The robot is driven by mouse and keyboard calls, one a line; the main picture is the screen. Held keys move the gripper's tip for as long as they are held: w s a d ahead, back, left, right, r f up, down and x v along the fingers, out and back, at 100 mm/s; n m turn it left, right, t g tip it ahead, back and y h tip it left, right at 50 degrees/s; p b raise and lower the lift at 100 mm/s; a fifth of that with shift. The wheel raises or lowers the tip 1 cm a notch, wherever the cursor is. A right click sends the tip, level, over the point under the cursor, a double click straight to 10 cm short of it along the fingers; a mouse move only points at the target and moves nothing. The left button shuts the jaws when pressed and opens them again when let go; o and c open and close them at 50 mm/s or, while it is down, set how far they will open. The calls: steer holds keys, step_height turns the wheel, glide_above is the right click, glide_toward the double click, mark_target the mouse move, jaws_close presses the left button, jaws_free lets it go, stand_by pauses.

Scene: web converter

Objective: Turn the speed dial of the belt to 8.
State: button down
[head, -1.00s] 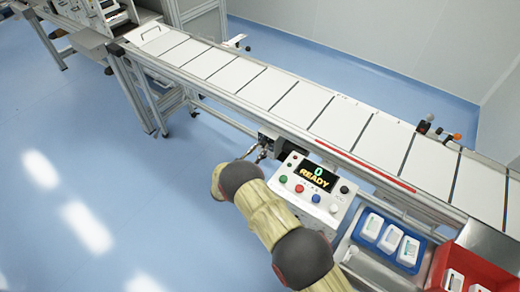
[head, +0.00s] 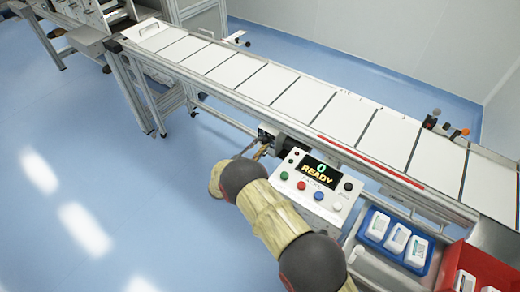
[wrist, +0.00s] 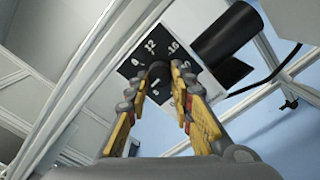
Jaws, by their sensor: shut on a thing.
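The speed dial is a dark round knob (wrist: 159,72) on a black plate (wrist: 129,68) with white numbers, among them 8, 12 and 16. My gripper (wrist: 160,80) has its yellow-padded fingers on both sides of the knob, shut on it. The knob's pointer is not clear to me, so its setting cannot be read. In the head view my gripper (head: 258,152) reaches the motor box (head: 269,135) under the belt (head: 300,100); the dial is hidden there.
A control panel (head: 292,206) stands right of my gripper, its display (head: 318,172) showing 0 and READY. A blue tray (head: 364,236) with white packs and a red bin (head: 450,262) are at the lower right. A dark cylinder (wrist: 226,38) is beside the dial plate. The floor at left is clear.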

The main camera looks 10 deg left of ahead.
steer(key=m+b, duration=0.6)
steer(key=m, duration=0.1)
steer(key=shift+f, duration=0.15)
steer(key=m+b, duration=0.2)
steer(key=m, duration=0.1)
steer(key=shift+m, duration=0.3)
steer(key=shift+m+b, duration=0.45)
steer(key=shift+m, duration=0.75)
steer(key=c, duration=1.5)
jaws_free()
steer(key=shift+r, duration=0.2)
steer(key=shift+c, duration=0.2)
steer(key=shift+s+a, duration=0.1)
